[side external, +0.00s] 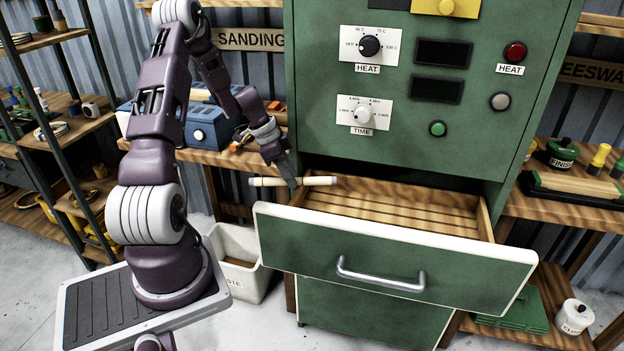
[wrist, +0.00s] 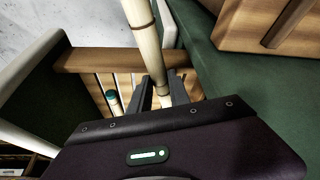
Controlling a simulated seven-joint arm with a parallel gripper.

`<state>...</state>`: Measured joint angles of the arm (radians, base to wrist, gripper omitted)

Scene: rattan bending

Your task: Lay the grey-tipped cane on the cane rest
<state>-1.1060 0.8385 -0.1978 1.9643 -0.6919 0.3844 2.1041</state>
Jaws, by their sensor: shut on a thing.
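My gripper (side external: 291,180) is shut on a pale cane (side external: 268,182), holding it roughly level beside the left edge of the open drawer (side external: 480,222). In the wrist view the held cane (wrist: 146,40) runs up from between my fingers (wrist: 160,92) and has brown bands. A second cane with a teal end (wrist: 112,100) shows over the drawer's slats in the wrist view. I cannot tell for certain which thing is the cane rest.
The drawer belongs to a green cabinet (side external: 420,130) with knobs and has a metal handle (side external: 380,278) in front. A white bin (side external: 235,262) stands below on the left. A blue box (side external: 208,128) sits on the left bench. Jars and a black tray (side external: 540,188) are on the right bench.

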